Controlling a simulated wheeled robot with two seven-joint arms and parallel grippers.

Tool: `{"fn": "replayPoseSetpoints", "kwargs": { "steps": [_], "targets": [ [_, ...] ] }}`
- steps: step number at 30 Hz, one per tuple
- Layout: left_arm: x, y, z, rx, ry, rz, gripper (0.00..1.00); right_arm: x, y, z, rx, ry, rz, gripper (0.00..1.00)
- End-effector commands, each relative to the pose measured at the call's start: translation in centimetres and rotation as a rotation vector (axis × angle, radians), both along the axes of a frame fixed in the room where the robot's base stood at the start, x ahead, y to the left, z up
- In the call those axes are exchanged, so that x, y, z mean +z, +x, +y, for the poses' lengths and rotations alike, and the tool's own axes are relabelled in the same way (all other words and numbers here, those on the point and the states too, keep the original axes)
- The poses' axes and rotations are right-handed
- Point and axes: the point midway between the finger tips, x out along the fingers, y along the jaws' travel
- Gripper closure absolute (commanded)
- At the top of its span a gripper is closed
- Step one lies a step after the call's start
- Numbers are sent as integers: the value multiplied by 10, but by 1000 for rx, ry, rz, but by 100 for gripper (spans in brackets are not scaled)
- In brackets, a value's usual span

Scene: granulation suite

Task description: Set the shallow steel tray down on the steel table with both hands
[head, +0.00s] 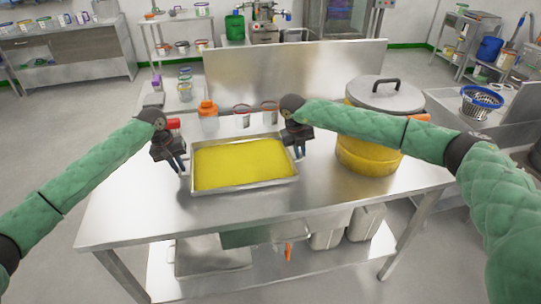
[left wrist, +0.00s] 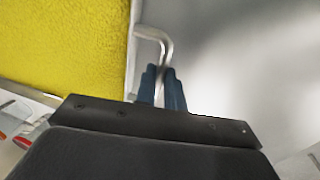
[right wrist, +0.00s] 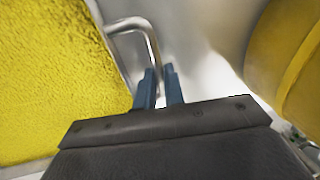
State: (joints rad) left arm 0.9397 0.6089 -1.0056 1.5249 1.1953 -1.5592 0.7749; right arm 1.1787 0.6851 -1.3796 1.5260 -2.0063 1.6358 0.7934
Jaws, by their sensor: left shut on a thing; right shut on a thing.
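The shallow steel tray (head: 244,187) holds a flat layer of yellow material. It is over the steel table (head: 330,190), level; I cannot tell whether it touches the top. My left gripper (head: 181,170) is at the tray's left end, and the left wrist view shows its blue fingers (left wrist: 163,82) shut on a bent steel handle (left wrist: 158,38). My right gripper (head: 298,153) is at the right end, and the right wrist view shows its fingers (right wrist: 162,83) shut on the other handle (right wrist: 135,25). Both wrist views show yellow material beside the handle.
A yellow drum (head: 366,150) with a grey lid stands on the table just right of my right gripper. An orange-capped bottle (head: 208,120) and small jars (head: 242,117) stand behind the tray. The table's front and left parts are clear.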

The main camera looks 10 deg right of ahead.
Motion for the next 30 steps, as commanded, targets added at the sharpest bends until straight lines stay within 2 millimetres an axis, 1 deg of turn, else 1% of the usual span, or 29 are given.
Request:
{"fn": "replayPoseSetpoints", "kwargs": {
  "steps": [1, 8, 9, 11, 12, 20, 23, 26, 30],
  "targets": [
    [-4, 1, 3, 3, 3, 0, 100, -4, 0, -3, -4, -3, 0, 100],
    [-14, 1, 3, 3, 3, 0, 100, -14, 0, -3, -4, -3, 0, 100],
    [-11, 1, 3, 3, 3, 0, 82, -11, 0, -3, -4, -3, 0, 82],
    [-11, 1, 2, 3, 3, 1, 70, -11, 0, -3, -3, -3, 0, 70],
    [-11, 0, 2, 3, 3, 1, 68, -11, 0, -2, -3, -3, 0, 68],
    [-10, 0, 1, 1, 1, 0, 68, -11, 0, -1, -1, -1, 0, 68],
    [-6, 0, 2, 1, 1, -1, 68, -11, 0, -1, -1, -1, 0, 68],
    [5, 0, 4, 0, 1, -1, 68, -11, 0, -1, -1, -1, 0, 68],
    [30, 1, 9, 1, 0, -2, 68, -11, 0, 0, 0, 0, 0, 68]
  ]
}}
